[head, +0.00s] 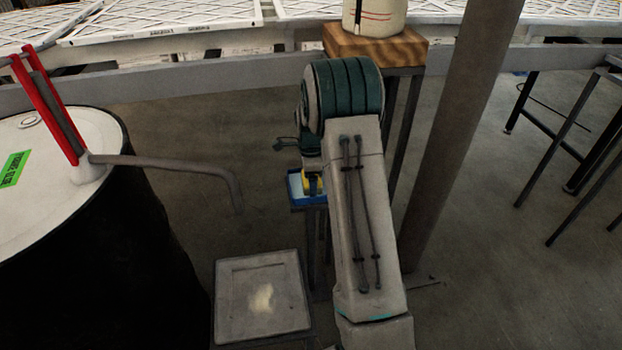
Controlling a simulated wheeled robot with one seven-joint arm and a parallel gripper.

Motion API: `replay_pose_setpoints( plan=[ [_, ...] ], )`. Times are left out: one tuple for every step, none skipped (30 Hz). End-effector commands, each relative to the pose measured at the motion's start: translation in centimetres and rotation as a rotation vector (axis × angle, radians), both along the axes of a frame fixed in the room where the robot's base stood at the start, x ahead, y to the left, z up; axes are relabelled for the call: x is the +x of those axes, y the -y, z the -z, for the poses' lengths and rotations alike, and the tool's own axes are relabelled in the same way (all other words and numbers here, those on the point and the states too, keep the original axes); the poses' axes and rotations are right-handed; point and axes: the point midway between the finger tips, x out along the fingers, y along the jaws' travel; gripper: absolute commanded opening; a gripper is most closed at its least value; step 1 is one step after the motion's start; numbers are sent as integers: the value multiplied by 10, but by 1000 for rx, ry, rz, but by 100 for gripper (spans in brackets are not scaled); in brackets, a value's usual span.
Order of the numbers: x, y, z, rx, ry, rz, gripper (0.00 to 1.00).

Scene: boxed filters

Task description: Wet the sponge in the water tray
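A small blue tray (294,190) with a pale blue inside sits on a thin dark stand, just left of my arm in the middle of the head view. A yellow piece (313,186), which looks like the sponge, shows at the tray's right side. My gripper (311,174) points down right above the yellow piece. My wrist and forearm cover much of the gripper and the tray's right part. I cannot tell whether the fingers are closed on the yellow piece or whether it touches the water.
A square grey stand top (240,315) with a pale yellowish patch is at front. A black drum (95,255) with a red-handled pump and bent spout is left. A wooden block (375,46) carries a cream container (375,16). A brown post (465,120) stands right.

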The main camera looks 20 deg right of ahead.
Motion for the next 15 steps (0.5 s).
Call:
replay_pose_setpoints(
  plan=[
    [-1, 0, 2, 1, -3, 0, 58],
    [-1, 0, 2, 1, -4, 0, 58],
    [-1, 0, 2, 1, -4, 0, 58],
    [-1, 0, 1, 1, -4, 0, 58],
    [-1, 0, 0, 1, -4, 0, 58],
    [-1, 0, -2, 1, -4, 0, 58],
    [-1, 0, -4, 1, -3, 0, 58],
    [-1, 0, -6, 1, -3, 0, 58],
    [-1, 0, -10, 0, -2, 0, 58],
    [-1, 0, -12, 0, -2, 0, 58],
    [-1, 0, -15, 0, -2, 0, 58],
    [0, 0, -19, 0, -2, 0, 58],
    [0, 0, -21, 0, -2, 0, 58],
    [0, 0, -24, 0, -2, 0, 58],
    [0, 0, -27, 0, -2, 0, 58]
  ],
)
